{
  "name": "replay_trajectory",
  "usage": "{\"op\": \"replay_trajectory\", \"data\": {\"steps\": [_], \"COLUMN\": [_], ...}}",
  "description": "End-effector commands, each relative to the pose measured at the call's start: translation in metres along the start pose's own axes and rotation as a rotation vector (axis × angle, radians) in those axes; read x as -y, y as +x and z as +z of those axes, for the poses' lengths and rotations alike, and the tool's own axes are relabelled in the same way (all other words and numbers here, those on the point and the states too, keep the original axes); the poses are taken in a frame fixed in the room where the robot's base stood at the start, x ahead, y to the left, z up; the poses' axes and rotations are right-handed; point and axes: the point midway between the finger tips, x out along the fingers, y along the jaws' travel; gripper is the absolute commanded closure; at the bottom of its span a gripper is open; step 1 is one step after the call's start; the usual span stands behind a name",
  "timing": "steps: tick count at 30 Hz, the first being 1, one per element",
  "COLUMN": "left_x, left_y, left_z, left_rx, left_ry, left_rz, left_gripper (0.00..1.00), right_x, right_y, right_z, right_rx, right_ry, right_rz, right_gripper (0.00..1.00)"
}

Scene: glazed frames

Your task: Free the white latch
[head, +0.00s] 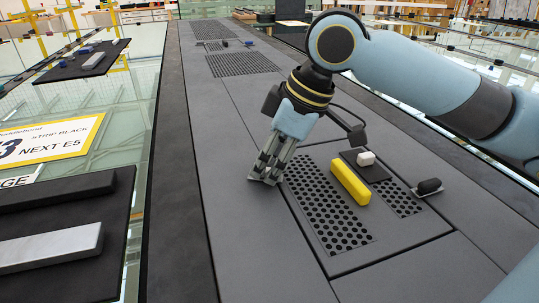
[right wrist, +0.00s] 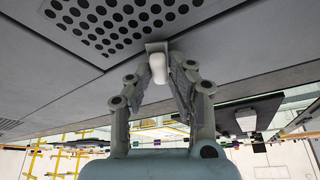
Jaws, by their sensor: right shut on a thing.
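My right gripper (head: 266,178) is down at the left edge of the perforated panel (head: 330,215). In the right wrist view its fingers (right wrist: 160,75) are closed on the white latch (right wrist: 158,68), a small rounded white piece. A small grey plate (right wrist: 155,47) sits right behind the latch. In the head view the fingers hide the latch. I cannot tell whether it is still fixed to the plate. My left gripper is not in view.
A yellow bar (head: 350,182) lies on the panel. Right of it are a white block (head: 366,158) on a dark pad and a black latch (head: 429,186) on a small plate. Dark trays with grey bars (head: 50,247) stand left. The deck's front is clear.

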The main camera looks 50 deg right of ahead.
Motion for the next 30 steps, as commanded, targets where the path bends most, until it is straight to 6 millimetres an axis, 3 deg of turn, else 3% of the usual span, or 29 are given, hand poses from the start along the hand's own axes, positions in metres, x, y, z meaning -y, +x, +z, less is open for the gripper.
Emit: {"op": "replay_trajectory", "data": {"steps": [17,30], "left_x": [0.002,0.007], "left_y": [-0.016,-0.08], "left_z": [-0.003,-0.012], "left_rx": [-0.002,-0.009], "left_ry": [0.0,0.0], "left_rz": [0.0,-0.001], "left_gripper": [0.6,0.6], "right_x": [0.001,0.005], "right_y": [-0.003,-0.007], "right_z": [-0.002,-0.004], "right_rx": [-0.003,0.0], "right_ry": [0.094,0.447], "right_rz": [0.037,0.179], "right_gripper": [1.0,1.0]}}
